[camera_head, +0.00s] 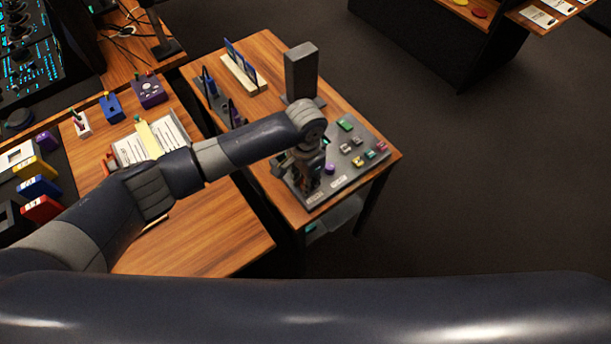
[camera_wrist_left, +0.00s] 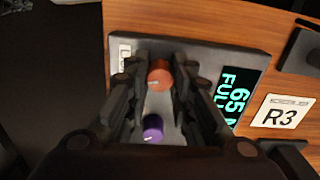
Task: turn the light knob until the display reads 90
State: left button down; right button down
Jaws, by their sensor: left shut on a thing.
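The dark grey panel (camera_head: 355,169) lies on a small wooden table. In the left wrist view, the panel (camera_wrist_left: 210,55) carries an orange-red knob (camera_wrist_left: 159,75) with a pale pointer mark, beside a partly hidden label starting with "L". My left gripper (camera_head: 310,181) is down at the panel. In the left wrist view, the left gripper (camera_wrist_left: 160,79) has its fingers on either side of the orange-red knob and is shut on it. The display (camera_wrist_left: 234,93) reads 65 in cyan, with partly hidden letters "FUL" below. My right gripper is not in view.
A purple knob (camera_wrist_left: 153,128) sits close to the gripped knob. An R3 sign (camera_wrist_left: 283,111) lies beside the panel. Several small coloured controls sit across the panel. A tall grey block (camera_head: 300,72) stands behind it, next to a pale rack (camera_head: 243,75).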

pick_arm(q)
jog(key=m+p, duration=0.1)
jog(key=m, duration=0.2)
jog(key=shift+r+m, duration=0.1)
jog(key=shift+m, duration=0.3)
jog(key=m+p, duration=0.1)
jog(key=m, duration=0.2)
jog(key=shift+m, duration=0.3)
jog(key=m, duration=0.4)
jog(key=shift+m+p, duration=0.3)
jog(key=shift+p, duration=0.1)
jog(key=shift+w+m, duration=0.1)
jog(key=shift+m, duration=2.2)
jog(key=c, duration=1.4)
grip_release()
jog(key=shift+o, duration=0.2)
